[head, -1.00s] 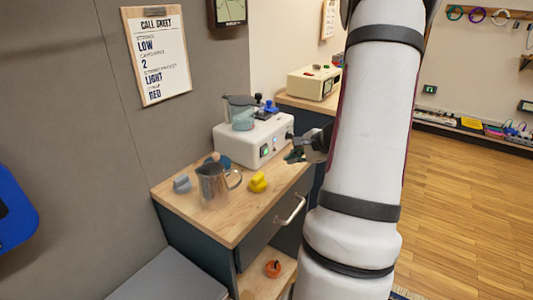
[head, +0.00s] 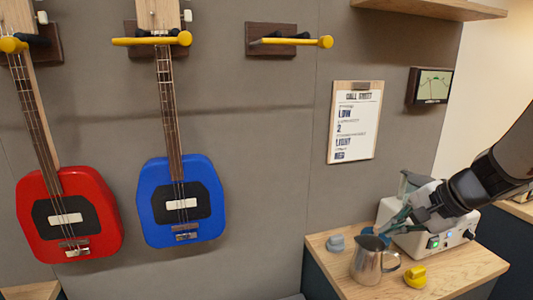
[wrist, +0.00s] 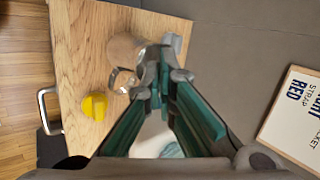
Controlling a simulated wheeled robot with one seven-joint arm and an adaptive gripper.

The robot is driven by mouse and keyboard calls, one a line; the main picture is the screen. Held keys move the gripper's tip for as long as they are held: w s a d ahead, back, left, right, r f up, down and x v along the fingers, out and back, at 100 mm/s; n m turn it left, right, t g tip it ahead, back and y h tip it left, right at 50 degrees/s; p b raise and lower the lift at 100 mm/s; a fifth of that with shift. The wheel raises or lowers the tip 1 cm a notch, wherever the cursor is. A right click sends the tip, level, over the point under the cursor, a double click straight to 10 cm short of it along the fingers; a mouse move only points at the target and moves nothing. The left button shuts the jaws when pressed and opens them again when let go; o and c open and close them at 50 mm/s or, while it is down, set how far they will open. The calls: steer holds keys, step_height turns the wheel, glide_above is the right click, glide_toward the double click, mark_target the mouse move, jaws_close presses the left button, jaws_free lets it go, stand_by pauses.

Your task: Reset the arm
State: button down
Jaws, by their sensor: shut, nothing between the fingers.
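My gripper (head: 380,228) reaches in from the right in the head view, in front of the white box-shaped machine and above the wooden cabinet top. In the wrist view my gripper (wrist: 164,75) has its teal fingers together and holds nothing. A metal pitcher (head: 367,262) stands upright on the cabinet top (head: 330,262), below and apart from the fingers in the head view. The fingers partly cover the pitcher (wrist: 124,60) in the wrist view.
A yellow knob-like piece (head: 415,277) and a grey one (head: 336,243) lie near the pitcher. The white machine (head: 440,240) stands behind. A call sheet (head: 355,125) and a screen (head: 430,87) hang on the wall. Red (head: 98,225) and blue (head: 205,225) guitars hang at left.

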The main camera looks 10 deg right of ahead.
steer(key=s+a+r+n+g+p, duration=0.1)
steer(key=s+a+r+n+p, duration=0.1)
steer(key=s+a+r+n, duration=0.45)
steer(key=s+a+r+n+g+p, duration=0.15)
steer(key=s+a, duration=0.25)
steer(key=a, duration=0.5)
steer(key=s+a+r+n+h+p, duration=0.1)
steer(key=s+r+n, duration=0.1)
steer(key=s, duration=0.3)
steer(key=s+a+r+n+h+p, duration=0.1)
steer(key=s+r+n, duration=0.1)
steer(key=s+n, duration=0.2)
steer(key=shift+s+a+n+h+p, duration=0.3)
steer(key=shift+s+a+n+h, duration=0.1)
steer(key=shift+s, duration=0.55)
